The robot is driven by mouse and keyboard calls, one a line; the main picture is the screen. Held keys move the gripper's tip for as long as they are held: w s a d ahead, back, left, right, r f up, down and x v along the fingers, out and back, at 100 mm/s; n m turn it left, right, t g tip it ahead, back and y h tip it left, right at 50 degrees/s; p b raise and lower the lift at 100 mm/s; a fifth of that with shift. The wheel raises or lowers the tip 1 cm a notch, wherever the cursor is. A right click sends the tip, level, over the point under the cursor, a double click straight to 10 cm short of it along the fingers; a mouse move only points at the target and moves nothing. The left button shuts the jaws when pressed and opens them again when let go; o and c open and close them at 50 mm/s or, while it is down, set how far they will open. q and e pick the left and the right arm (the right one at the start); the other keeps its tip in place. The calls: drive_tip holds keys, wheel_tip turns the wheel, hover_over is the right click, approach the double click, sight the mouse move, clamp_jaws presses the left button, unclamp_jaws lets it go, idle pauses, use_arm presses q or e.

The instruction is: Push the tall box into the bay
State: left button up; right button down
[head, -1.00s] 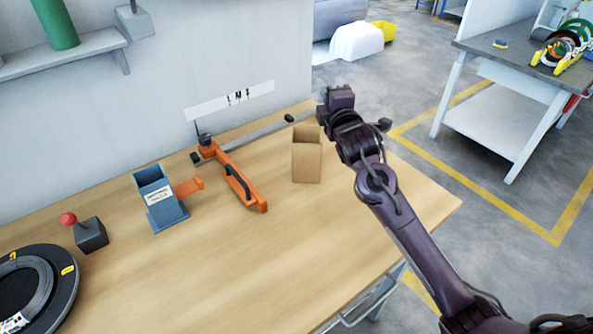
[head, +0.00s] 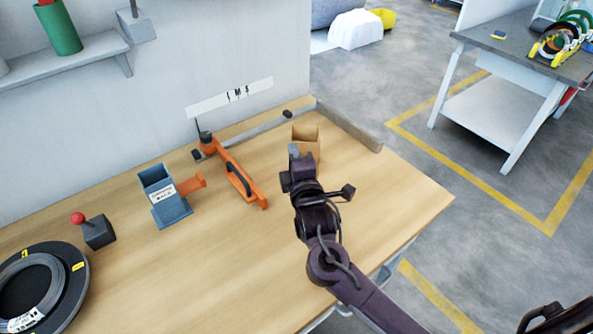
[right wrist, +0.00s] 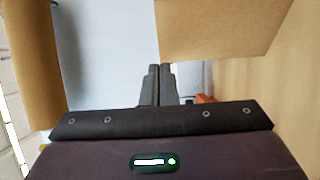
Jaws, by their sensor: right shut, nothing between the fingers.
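The tall box (head: 306,136) is a tan, open-topped cardboard box standing upright on the wooden table, near its back edge. My right gripper (head: 294,152) is shut and empty, in front of the box in the head view and hiding its lower part. In the right wrist view the shut fingers (right wrist: 157,85) point forward, with a tan panel of the box (right wrist: 215,28) above and to the right of them. I cannot tell whether they touch it. My left gripper is not in view. No bay is clearly recognisable.
An orange tool (head: 240,180) with a black handle lies left of the box, beside a grey rail (head: 255,131). A raised strip (head: 348,128) edges the table's back right. A blue-grey holder (head: 165,195), red-knobbed lever (head: 97,231) and coil (head: 72,290) stand left. The front table is clear.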

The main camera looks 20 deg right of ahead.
sight(306, 137)
wheel_tip(306, 137, down, 6)
drive_tip(key=shift+a+f, duration=0.1)
drive_tip(key=shift+f, duration=0.25)
drive_tip(key=shift+w+d+r+p, duration=0.1)
drive_tip(key=shift+w+d+p, duration=0.1)
drive_tip(key=shift+d+p, duration=0.1)
drive_tip(key=shift+d, duration=0.1)
drive_tip(key=shift+w, duration=0.15)
drive_tip(key=shift+w+d, duration=1.1)
drive_tip(key=shift+d, duration=0.25)
